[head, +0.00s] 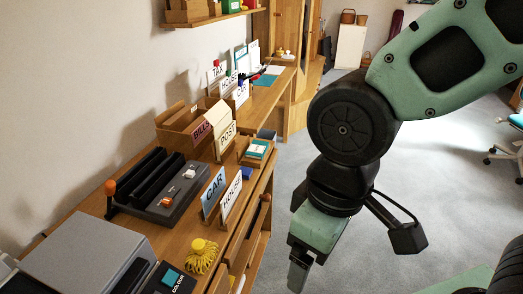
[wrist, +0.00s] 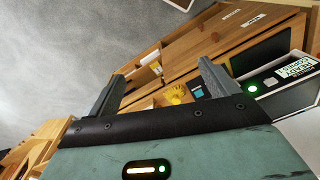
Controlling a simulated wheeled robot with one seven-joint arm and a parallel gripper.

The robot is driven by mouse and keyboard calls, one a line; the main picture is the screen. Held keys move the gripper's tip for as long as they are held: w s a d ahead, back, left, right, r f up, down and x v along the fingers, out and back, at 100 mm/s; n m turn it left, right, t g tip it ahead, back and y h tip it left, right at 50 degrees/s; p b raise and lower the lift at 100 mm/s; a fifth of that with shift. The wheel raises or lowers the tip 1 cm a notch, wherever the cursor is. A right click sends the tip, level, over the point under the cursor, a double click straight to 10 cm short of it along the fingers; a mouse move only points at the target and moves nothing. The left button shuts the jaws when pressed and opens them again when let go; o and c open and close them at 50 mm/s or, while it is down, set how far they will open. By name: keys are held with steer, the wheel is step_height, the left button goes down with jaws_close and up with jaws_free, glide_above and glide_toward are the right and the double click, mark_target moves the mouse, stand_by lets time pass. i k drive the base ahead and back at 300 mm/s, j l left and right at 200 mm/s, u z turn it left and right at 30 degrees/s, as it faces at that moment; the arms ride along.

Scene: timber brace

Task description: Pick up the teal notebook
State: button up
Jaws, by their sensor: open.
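A small teal-covered block (head: 257,149), which may be the notebook, lies in a wooden tray on the desk, right of the BILLS and POST cards. A flat teal item (head: 272,70) lies farther back on the desk; I cannot tell which of the two is the notebook. My gripper (head: 299,278) hangs right of the desk's front edge, apart from both. In the wrist view my gripper (wrist: 160,80) is open, with nothing between its fingers. A small teal patch (wrist: 198,91) shows behind the right finger there; I cannot tell what it is.

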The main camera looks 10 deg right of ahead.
mark_target(257, 149)
steer(key=i+l+u, duration=0.1)
steer(key=u, duration=0.3)
steer(key=i+l+u, duration=0.1)
steer(key=u, duration=0.35)
steer(key=l+u, duration=0.25)
steer(key=u, duration=0.15)
steer(key=l+u, duration=0.2)
steer(key=u, duration=0.25)
steer(key=l+u, duration=0.15)
steer(key=l, duration=0.4)
steer(key=l+u, duration=0.15)
steer(key=l, duration=0.4)
steer(key=l+u, duration=0.15)
steer(key=l, duration=0.4)
steer(key=k+l+u, duration=0.2)
steer(key=l, duration=0.35)
steer(key=l+u, duration=0.15)
steer(key=l, duration=0.4)
steer(key=k+l, duration=0.1)
steer(key=l, duration=0.25)
steer(key=k+l, duration=0.1)
steer(key=l, duration=0.25)
steer(key=k+l, duration=0.1)
steer(key=l, duration=0.25)
